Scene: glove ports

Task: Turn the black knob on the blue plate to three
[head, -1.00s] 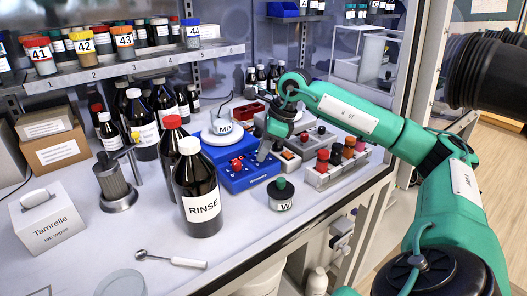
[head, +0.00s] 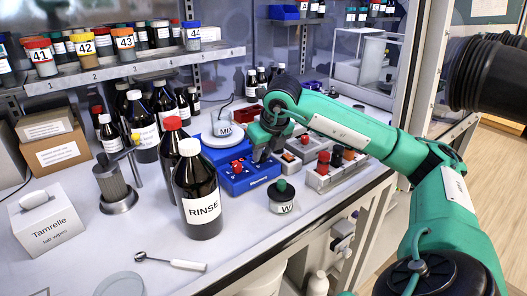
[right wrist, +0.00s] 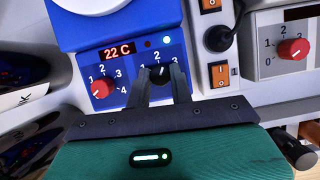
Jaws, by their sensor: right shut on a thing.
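The blue plate (head: 250,181) sits on the bench, its front panel facing me; it also shows in the right wrist view (right wrist: 75,30). My right gripper (head: 262,158) is at the right part of its panel. In the right wrist view, the black knob (right wrist: 159,73) lies between the two fingertips of my right gripper (right wrist: 160,78), shut on it. Marks 1, 2 and 3 show around it; the fingers cover part of the scale, and I cannot tell where the knob points. A red knob (right wrist: 102,88) is left of it, under a 22 C display (right wrist: 117,51). My left gripper is not in view.
The tall RINSE bottle (head: 200,200) stands left of the blue plate. A small W jar (head: 282,198) is in front of it. The bench front is mostly clear.

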